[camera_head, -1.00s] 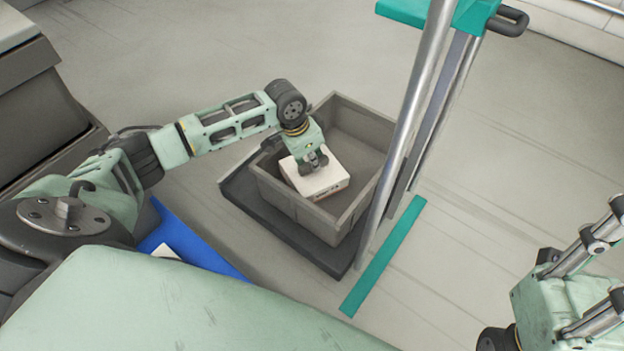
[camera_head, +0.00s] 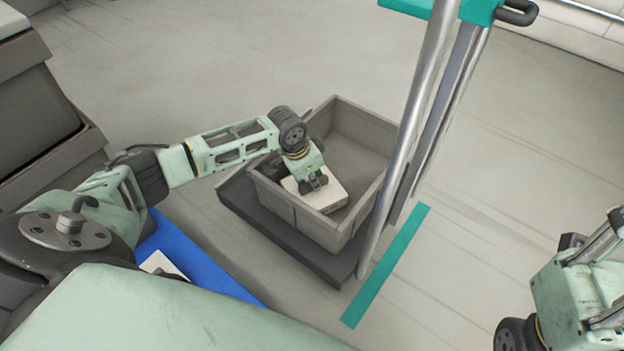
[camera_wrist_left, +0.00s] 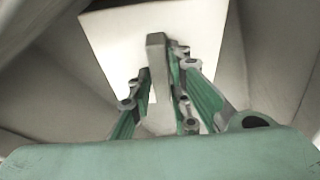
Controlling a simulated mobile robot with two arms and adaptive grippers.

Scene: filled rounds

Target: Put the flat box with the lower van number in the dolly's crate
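A white flat box (camera_head: 337,197) is inside the grey crate (camera_head: 290,213), near its front, slightly tilted. My left gripper (camera_head: 313,184) reaches down into the crate over this box. In the left wrist view, its fingers (camera_wrist_left: 160,75) are closed on a grey upright grip bar in front of the box's white face (camera_wrist_left: 105,40). The crate sits on the dolly's dark base (camera_head: 235,200). Another white flat item (camera_head: 163,264) lies on a blue surface, partly hidden by my body. No van number is readable. My right gripper is out of view.
The dolly's metal posts (camera_head: 412,130) rise close to the crate's right side, with a teal top (camera_head: 480,10). A teal strip (camera_head: 385,265) lies on the floor. The blue surface (camera_head: 210,268) is at lower left. Grey bins (camera_head: 40,100) stand at the left edge.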

